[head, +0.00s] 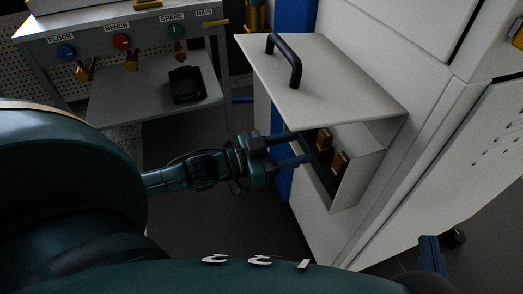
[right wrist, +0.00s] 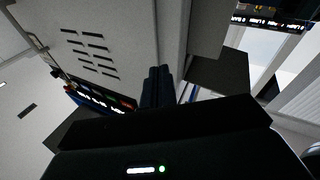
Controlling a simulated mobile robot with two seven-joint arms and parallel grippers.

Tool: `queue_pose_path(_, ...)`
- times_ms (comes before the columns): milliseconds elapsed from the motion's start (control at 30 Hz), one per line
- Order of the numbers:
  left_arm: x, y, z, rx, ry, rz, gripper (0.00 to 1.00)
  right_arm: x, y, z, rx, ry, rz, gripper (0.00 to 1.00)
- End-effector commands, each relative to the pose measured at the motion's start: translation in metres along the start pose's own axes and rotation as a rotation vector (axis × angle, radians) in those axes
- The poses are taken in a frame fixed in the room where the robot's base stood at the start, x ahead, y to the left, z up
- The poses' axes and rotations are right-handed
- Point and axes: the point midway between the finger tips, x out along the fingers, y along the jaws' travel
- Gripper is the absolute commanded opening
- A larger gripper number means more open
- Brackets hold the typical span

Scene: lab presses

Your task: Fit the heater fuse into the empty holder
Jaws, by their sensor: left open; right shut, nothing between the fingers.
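An open-fronted white fuse box (head: 372,165) on the cabinet has a raised lid (head: 300,90) with a black handle. Two brown blocks sit inside it, one further back (head: 324,139) and one nearer (head: 340,162). I cannot tell which is the heater fuse or where an empty holder is. My left gripper (head: 303,149) is open, its two blue fingers pointing at the box opening just left of the brown blocks, with nothing visible between them. My right gripper (right wrist: 158,88) is shut and empty, beside a pale panel in the right wrist view.
A grey bench (head: 150,100) at upper left carries labelled blue, red and green knobs and brass levers. A black tray (head: 187,85) lies on its lower shelf. The white cabinet (head: 460,120) fills the right side. Dark floor lies open below the left gripper.

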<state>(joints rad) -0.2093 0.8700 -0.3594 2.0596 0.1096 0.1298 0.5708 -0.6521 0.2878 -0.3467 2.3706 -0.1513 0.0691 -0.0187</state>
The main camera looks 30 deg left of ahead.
Motion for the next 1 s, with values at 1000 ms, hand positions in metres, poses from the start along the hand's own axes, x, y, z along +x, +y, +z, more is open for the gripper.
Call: queue_pose_path(1000,-0.072,0.000,-0.031,0.001,0.001,0.000,0.50,-0.004,0.014,-0.015,-0.002,-0.140,0.035,0.00)
